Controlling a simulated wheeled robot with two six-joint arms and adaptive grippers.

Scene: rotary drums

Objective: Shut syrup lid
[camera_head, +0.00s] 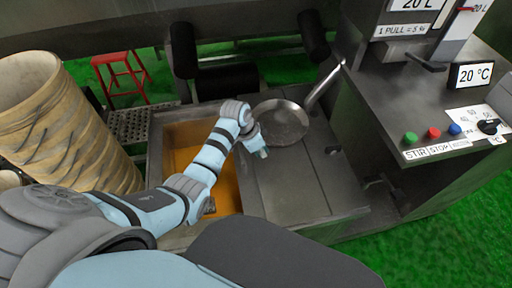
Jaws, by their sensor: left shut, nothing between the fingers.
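An open steel basin holds orange-yellow syrup (226,201), seen on both sides of my left arm. A flat grey steel panel (300,190) covers the area just right of the opening; it may be the lid, but I cannot tell for certain. My left gripper (262,153) is shut and empty. It shows over the border between the syrup opening and the panel; whether it touches the panel is unclear. My left forearm hides part of the opening. My right gripper is not in view.
A round steel pan (282,122) with a long handle (324,87) lies behind the gripper. A control console with buttons (433,133) stands at right. A red stool (121,72) is on the green floor behind.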

